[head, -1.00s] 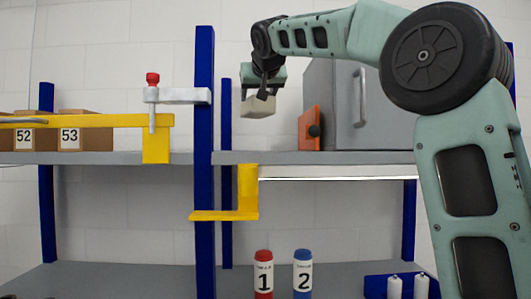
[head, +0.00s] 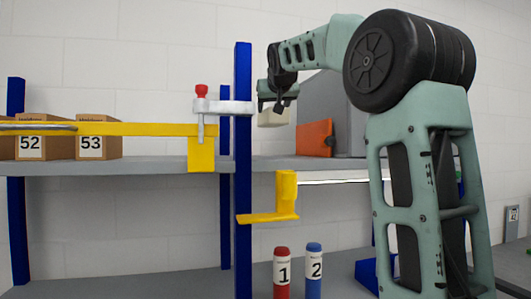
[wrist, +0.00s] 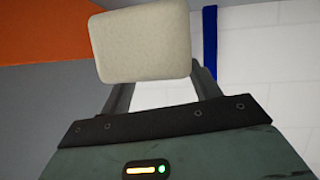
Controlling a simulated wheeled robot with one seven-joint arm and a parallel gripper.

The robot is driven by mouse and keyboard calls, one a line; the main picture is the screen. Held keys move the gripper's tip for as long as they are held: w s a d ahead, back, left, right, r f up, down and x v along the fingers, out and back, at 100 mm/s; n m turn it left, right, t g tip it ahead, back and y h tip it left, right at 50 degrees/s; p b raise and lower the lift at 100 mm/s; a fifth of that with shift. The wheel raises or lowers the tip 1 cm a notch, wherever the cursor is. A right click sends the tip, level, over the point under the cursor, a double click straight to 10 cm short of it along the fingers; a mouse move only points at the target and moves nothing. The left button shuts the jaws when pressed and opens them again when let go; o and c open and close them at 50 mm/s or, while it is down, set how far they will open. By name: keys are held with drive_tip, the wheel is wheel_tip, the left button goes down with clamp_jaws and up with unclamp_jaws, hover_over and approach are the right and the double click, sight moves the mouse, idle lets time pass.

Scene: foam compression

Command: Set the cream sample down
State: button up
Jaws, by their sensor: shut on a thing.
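The cream sample (head: 273,118) is a pale block held by my gripper (head: 277,103) above the upper grey shelf, just right of the blue post. In the wrist view the cream sample (wrist: 142,40) fills the space at the ends of my gripper's fingers (wrist: 155,88). My gripper is shut on it. The sample hangs in front of the grey cabinet's left side in the head view. How far it is above the shelf is hard to tell.
An orange panel (head: 314,138) stands by a grey cabinet (head: 345,108) right of the sample. A blue post (head: 243,190) with a white clamp (head: 222,107) and yellow bar (head: 150,129) stand left. Boxes 52 (head: 43,138) and 53 (head: 98,138) are further left. Red (head: 282,275) and blue (head: 314,272) cylinders stand below.

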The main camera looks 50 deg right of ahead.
wheel_tip(320, 180, down, 10)
drive_tip(key=shift+r+p, duration=0.25)
drive_tip(key=shift+p, duration=0.1)
drive_tip(key=shift+f, duration=0.15)
drive_tip(key=o, duration=1.2)
drive_tip(key=shift+d, duration=0.1)
drive_tip(key=shift+r, duration=0.2)
drive_tip(key=shift+s+a, duration=0.2)
drive_tip(key=shift+s, duration=0.05)
drive_tip(key=b+v, duration=0.4)
drive_tip(key=v, duration=0.7)
drive_tip(key=shift+s+a+r, duration=0.1)
drive_tip(key=shift+s+r, duration=0.05)
